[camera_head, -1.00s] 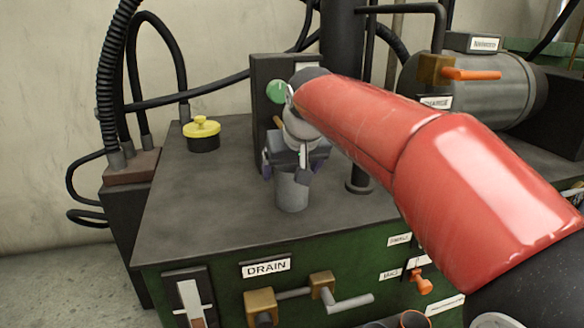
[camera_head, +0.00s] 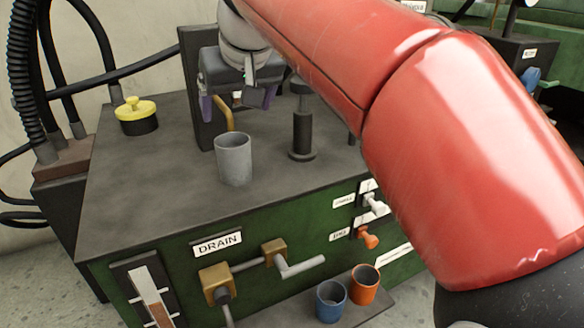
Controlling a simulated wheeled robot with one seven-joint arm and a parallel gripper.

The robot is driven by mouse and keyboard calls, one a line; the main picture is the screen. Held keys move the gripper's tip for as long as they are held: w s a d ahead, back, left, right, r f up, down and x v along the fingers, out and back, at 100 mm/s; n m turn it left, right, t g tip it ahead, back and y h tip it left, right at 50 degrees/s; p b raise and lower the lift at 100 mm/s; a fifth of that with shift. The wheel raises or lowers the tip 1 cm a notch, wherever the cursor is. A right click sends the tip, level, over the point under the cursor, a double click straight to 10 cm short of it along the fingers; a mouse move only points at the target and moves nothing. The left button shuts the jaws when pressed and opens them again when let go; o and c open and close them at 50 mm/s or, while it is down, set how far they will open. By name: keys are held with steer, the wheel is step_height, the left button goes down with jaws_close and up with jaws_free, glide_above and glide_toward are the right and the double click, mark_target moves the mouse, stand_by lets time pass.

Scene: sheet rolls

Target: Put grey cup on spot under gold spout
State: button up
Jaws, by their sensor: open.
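The grey cup (camera_head: 234,160) stands upright on the dark top of the green cabinet (camera_head: 130,180). The gold spout (camera_head: 229,115) is a bent gold pipe just behind and above the cup's rim, partly hidden by my gripper. I cannot tell whether its tip is directly over the cup. The spot under the spout is not visible; the cup may cover it. My gripper (camera_head: 238,102) is open and empty, above and behind the cup and apart from it. Its fingers hang on either side of the spout in the picture.
A dark post (camera_head: 303,135) stands to the right of the cup. A yellow-capped pot (camera_head: 137,115) is at the back left. A blue cup (camera_head: 330,300) and an orange cup (camera_head: 364,284) stand on a low front ledge.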

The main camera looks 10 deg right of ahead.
steer(key=s+d+f+m+h, duration=0.1)
steer(key=s+d+f, duration=0.6)
steer(key=s+f, duration=0.3)
steer(key=s+d+f+m, duration=0.2)
steer(key=s+d+f, duration=0.4)
steer(key=s+f, duration=0.4)
step_height(320, 180, down, 4)
steer(key=shift+s+d+r+g+h, duration=0.2)
steer(key=shift+d+g+h, duration=0.2)
steer(key=shift+c, duration=0.4)
